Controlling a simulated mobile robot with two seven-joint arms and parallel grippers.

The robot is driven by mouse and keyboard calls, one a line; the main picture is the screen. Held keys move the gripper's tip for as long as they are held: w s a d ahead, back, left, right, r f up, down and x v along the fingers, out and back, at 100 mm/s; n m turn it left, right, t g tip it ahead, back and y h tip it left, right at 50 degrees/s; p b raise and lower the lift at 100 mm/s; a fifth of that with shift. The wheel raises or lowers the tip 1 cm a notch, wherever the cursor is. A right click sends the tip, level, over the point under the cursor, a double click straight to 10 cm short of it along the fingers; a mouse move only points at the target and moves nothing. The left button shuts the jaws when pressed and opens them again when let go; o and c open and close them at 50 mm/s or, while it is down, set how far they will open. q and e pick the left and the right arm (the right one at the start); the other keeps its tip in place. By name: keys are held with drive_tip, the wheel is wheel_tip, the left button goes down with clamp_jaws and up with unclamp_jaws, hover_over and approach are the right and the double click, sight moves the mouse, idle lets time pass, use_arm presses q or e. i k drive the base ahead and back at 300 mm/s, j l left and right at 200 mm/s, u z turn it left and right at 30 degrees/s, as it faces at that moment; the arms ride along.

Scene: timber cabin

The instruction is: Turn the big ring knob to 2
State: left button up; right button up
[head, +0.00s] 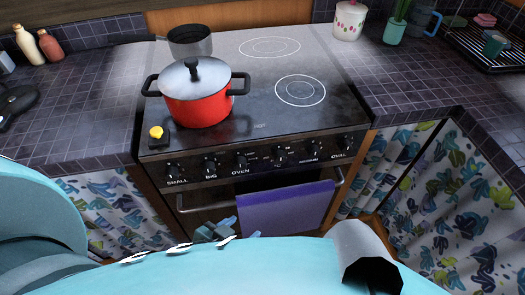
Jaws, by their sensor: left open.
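The big ring knob (210,167) is a black knob with the label "BIG" under it on the stove's dark front panel. It is second from the left, between the "SMALL" knob (175,171) and the "OVEN" knob (240,161). The number it points to is too small to read. My left gripper (218,231) is open, low in front of the stove and below the big knob, apart from it. My body hides part of this gripper. My right gripper does not show.
A red pot (195,108) with a lid and a grey saucepan (190,41) stand on the stove top (255,105). A yellow-topped object (156,133) sits at its front left. A purple towel (287,207) hangs from the oven handle. Patterned curtains flank the stove.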

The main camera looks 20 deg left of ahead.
sight(208, 168)
drive_tip(key=u, duration=1.1)
